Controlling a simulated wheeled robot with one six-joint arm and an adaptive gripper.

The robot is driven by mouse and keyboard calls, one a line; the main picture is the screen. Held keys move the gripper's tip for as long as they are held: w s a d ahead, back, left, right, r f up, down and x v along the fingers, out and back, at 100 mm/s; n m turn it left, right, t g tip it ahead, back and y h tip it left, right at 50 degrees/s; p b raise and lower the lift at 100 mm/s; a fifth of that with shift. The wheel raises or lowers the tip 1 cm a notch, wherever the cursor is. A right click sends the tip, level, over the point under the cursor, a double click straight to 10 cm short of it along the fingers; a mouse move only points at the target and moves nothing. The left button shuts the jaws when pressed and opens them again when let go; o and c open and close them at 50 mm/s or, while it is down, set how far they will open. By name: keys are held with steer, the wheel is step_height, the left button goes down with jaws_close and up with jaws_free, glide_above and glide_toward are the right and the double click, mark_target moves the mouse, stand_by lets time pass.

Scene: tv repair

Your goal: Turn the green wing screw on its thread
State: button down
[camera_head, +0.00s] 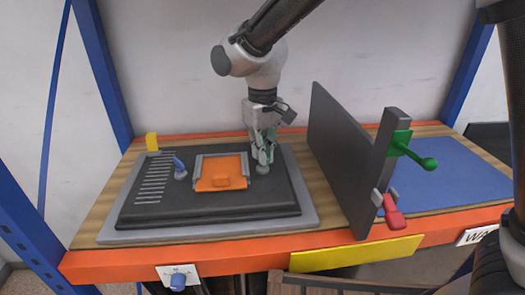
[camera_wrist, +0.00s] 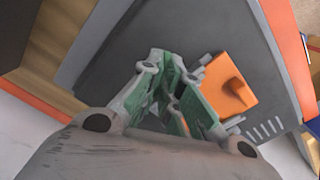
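My gripper (camera_head: 264,150) points down over the right side of the dark TV back (camera_head: 240,203). Its tips are at a small round grey base (camera_head: 263,170) there. In the wrist view, my gripper's fingers (camera_wrist: 172,72) stand close together, with green inner faces. A narrow green piece seems to show between them, but I cannot separate the green wing screw from the finger faces. The fingers hide most of that spot. Whether they press on anything cannot be told.
An orange cover (camera_head: 222,172) lies left of my gripper; it also shows in the wrist view (camera_wrist: 230,85). A blue wing screw (camera_head: 179,166) stands farther left. An upright dark panel (camera_head: 340,150) rises to the right, bearing a green handle (camera_head: 425,162) and a red one (camera_head: 393,212).

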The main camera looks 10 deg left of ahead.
steer(key=shift+n, duration=0.3)
steer(key=shift+n, duration=2.7)
steer(key=c, duration=1.6)
jaws_free()
step_height(320, 180, up, 12)
